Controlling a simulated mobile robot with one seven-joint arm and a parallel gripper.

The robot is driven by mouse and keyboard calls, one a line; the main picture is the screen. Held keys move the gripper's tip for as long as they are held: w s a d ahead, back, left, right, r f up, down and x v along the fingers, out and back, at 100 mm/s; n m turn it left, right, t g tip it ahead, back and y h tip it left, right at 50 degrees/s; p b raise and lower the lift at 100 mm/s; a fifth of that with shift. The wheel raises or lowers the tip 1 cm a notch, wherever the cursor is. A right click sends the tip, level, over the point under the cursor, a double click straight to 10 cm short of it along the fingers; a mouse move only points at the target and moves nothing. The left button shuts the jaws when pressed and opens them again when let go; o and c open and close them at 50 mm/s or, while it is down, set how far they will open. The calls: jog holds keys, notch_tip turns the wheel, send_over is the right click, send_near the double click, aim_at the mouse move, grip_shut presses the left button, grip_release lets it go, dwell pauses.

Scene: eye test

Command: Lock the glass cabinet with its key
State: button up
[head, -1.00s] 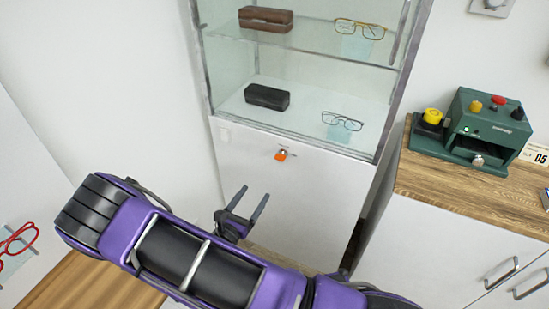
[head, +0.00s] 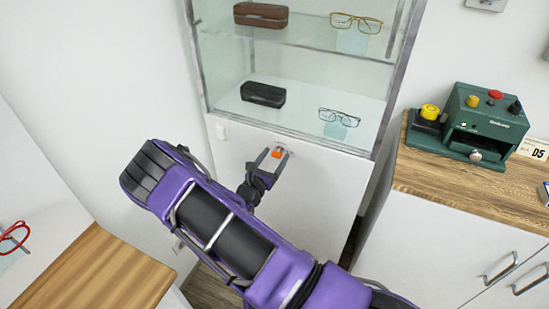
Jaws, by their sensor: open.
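The glass cabinet (head: 289,131) stands ahead, with glass shelves above a white lower panel (head: 312,185). An orange-headed key (head: 276,153) shows at the lock near the top of that panel, just below the glass. My gripper (head: 270,156) is open at the key, with a finger on either side of the orange head as seen from here. I cannot tell whether the fingers touch it. The lock is small, and its turn position cannot be made out.
The shelves hold dark cases (head: 263,94) and glasses (head: 340,117). At right, a green machine (head: 468,123) stands on a wood-topped counter (head: 470,183). A wooden surface (head: 95,265) lies at lower left, with red glasses (head: 14,238) beyond it.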

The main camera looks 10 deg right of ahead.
jog(key=shift+w+d, duration=0.1)
jog(key=shift+w, duration=0.05)
grip_shut()
dwell(0.4)
